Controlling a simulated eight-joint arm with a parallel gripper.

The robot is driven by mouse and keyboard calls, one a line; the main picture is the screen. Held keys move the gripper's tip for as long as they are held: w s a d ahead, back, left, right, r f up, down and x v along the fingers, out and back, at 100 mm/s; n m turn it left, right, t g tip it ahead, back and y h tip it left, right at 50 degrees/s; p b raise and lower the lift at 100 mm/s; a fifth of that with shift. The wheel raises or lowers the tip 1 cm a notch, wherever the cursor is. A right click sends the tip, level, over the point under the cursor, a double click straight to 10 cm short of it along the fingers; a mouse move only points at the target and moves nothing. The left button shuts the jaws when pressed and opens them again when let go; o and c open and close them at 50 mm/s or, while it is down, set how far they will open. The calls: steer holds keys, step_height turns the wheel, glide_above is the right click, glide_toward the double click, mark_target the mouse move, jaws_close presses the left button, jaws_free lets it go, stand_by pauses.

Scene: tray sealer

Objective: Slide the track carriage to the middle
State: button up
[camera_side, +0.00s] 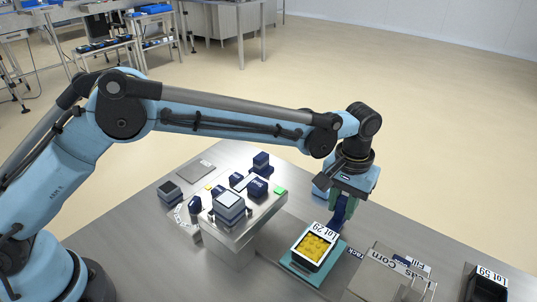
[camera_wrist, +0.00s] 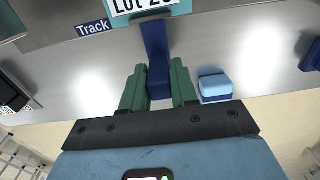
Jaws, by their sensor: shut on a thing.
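The track carriage is a teal plate (camera_side: 290,265) on the grey table in the side view. It bears a black tray (camera_side: 305,262) with yellow contents and a "Lot 29" label. A dark blue upright handle (camera_side: 337,216) stands at its far side. My gripper (camera_side: 341,204) is shut on this handle; the green fingers hide part of it. In the wrist view the handle (camera_wrist: 157,45) sits between the green fingertips (camera_wrist: 158,88), and the teal carriage edge (camera_wrist: 182,9) is at the top. The "Track" label (camera_side: 357,253) lies right of the carriage.
Left of the carriage stands a raised metal platform (camera_side: 245,225) with several dark blue blocks and a green button. A "Lot 59" tray (camera_side: 487,285) lies farther right. A light blue block (camera_wrist: 214,85) is near my gripper.

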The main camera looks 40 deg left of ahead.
steer(key=o, duration=0.8)
steer(key=shift+c, duration=0.2)
steer(key=shift+r, duration=3.5)
